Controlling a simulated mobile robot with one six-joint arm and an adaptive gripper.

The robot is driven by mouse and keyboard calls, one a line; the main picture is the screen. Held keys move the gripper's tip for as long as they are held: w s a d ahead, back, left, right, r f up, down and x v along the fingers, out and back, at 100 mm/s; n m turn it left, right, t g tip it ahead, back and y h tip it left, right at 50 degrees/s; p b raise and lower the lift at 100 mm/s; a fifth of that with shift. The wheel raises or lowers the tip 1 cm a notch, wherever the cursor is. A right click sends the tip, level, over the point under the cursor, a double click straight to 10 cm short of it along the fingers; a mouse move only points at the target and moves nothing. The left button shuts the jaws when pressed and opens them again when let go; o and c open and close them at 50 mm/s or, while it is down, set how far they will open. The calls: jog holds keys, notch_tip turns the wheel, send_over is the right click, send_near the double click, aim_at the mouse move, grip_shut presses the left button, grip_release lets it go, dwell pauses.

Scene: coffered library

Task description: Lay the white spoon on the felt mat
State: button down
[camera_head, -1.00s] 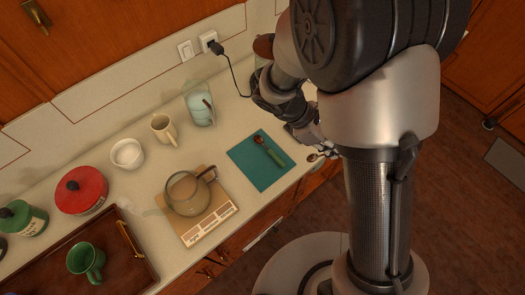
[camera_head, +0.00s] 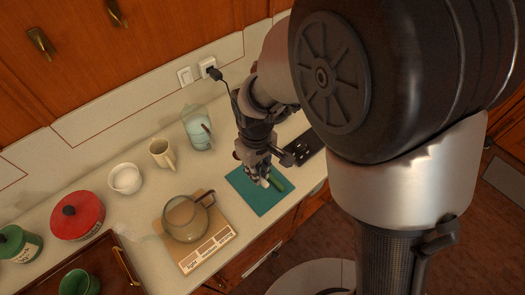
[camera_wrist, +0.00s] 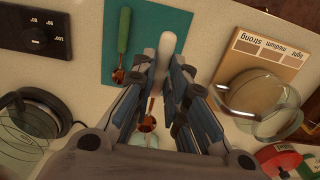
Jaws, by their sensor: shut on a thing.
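The teal felt mat (camera_head: 245,190) lies on the counter and fills the upper middle of the wrist view (camera_wrist: 146,28). My gripper (camera_head: 262,174) is over the mat. In the wrist view its fingers (camera_wrist: 163,88) are closed around the white spoon (camera_wrist: 166,46). The white handle points up in that picture, over the mat; a copper-coloured bowl shows between the fingers lower down. Whether the spoon touches the mat I cannot tell. A green-handled spoon (camera_wrist: 123,32) with a copper bowl lies on the mat, beside the white one; its handle also shows in the head view (camera_head: 279,184).
A glass pot (camera_head: 187,217) stands on a tan board (camera_head: 207,246) left of the mat. A black device (camera_head: 304,147) is to the right. A cream mug (camera_head: 161,153), white bowl (camera_head: 125,178) and glass jar (camera_head: 196,128) stand behind and left.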

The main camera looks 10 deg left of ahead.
aim_at(258, 194)
notch_tip(258, 194, down, 11)
jog(key=b, duration=0.2)
jog(key=shift+b, duration=0.3)
jog(key=shift+f, duration=0.15)
jog(key=c, duration=1.6)
grip_release()
notch_tip(258, 194, up, 12)
jog(key=p, duration=0.3)
jog(key=shift+r, duration=0.2)
